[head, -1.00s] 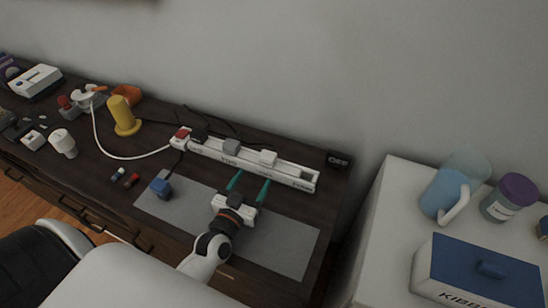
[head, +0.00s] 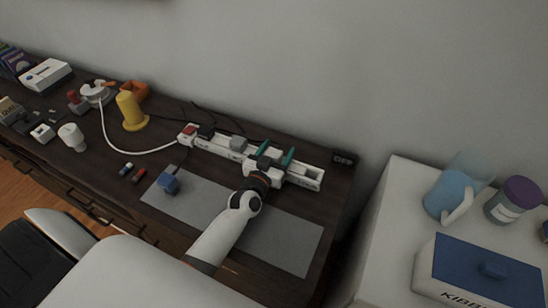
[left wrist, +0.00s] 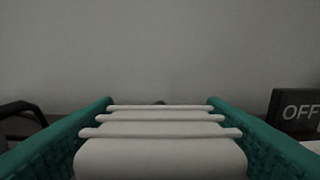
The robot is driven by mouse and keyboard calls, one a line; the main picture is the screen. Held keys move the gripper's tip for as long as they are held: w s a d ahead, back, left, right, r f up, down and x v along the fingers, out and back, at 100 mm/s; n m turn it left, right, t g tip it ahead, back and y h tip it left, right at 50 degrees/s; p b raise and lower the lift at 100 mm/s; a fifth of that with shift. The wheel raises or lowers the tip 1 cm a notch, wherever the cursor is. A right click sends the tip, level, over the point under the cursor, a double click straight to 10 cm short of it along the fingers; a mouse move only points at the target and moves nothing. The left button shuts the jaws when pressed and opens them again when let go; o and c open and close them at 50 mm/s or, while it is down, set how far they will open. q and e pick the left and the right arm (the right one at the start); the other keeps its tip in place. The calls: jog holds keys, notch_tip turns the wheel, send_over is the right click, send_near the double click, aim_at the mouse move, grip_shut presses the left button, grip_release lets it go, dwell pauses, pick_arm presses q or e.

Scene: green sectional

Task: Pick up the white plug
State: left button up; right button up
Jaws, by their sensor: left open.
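The white plug (left wrist: 160,158) fills the space between my left gripper's green fingers in the left wrist view, its ridged body lying between them. In the head view the white plug (head: 274,154) sits at the power strip (head: 309,177), mostly hidden by my gripper. My left gripper (head: 276,153) is open, with one finger on each side of the plug. I cannot tell whether either finger touches it. My right gripper is not in view.
Red, black and grey plugs (head: 239,144) sit along the strip to the left. A blue plug (head: 169,184) is on the grey mat (head: 285,240). A yellow object (head: 130,110) stands further left. An OFF block (head: 343,159) is at the right by the wall.

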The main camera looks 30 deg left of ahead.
pick_arm(q)
jog(key=c, duration=1.1)
